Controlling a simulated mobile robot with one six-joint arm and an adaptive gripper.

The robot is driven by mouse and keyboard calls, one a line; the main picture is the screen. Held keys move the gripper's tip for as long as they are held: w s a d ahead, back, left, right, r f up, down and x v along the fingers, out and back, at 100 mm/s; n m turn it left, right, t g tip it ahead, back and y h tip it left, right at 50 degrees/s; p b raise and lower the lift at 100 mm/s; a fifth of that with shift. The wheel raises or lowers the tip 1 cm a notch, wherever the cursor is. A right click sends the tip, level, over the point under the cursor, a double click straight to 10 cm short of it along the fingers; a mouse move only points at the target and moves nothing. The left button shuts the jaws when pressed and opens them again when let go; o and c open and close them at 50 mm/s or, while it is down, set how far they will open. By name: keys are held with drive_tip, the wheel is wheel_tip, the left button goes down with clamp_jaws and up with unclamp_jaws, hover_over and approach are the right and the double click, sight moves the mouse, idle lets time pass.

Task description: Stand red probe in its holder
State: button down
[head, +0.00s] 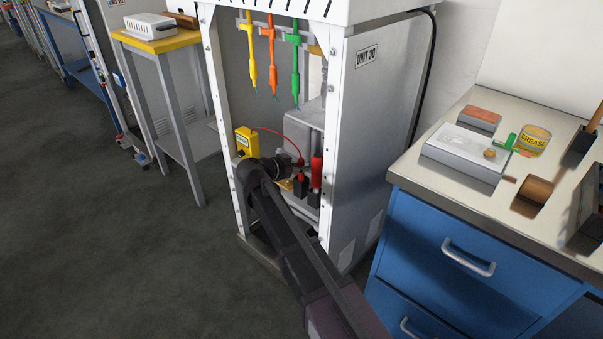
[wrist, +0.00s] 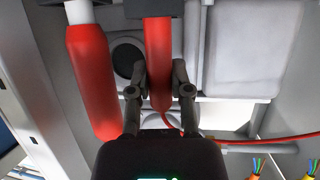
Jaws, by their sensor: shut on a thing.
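The red probe (wrist: 158,50) is between my gripper's two fingers (wrist: 160,78) in the wrist view, with a thin red cable running from its near end. My gripper (head: 297,167) is shut on it inside the white cabinet. In the head view the probe (head: 302,178) looks upright, partly hidden by my gripper. Its far end meets a dark holder block (wrist: 150,7), which also shows in the head view (head: 300,189). I cannot tell how deep it sits. A thicker red handle (wrist: 90,75) with a white end stands beside it at a second dark block (head: 314,199).
Yellow, orange and green probes (head: 295,65) hang above. A yellow box (head: 246,143) is left of my gripper, linked by the red cable (head: 285,137). Cabinet posts (head: 334,130) flank the opening. A blue-drawer bench (head: 460,250) stands to the right.

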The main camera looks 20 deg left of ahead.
drive_tip(key=shift+f, duration=0.25)
drive_tip(key=c, duration=0.5)
unclamp_jaws()
drive_tip(key=shift+c, duration=0.2)
drive_tip(key=shift+r, duration=0.2)
drive_tip(key=shift+s+a+r, duration=0.1)
drive_tip(key=shift+s+a, duration=0.05)
drive_tip(key=shift+s, duration=0.1)
drive_tip(key=p+v, duration=0.4)
drive_tip(key=v, duration=0.7)
drive_tip(key=shift+p, duration=0.3)
drive_tip(key=shift+s+a, duration=0.1)
drive_tip(key=shift+s, duration=0.05)
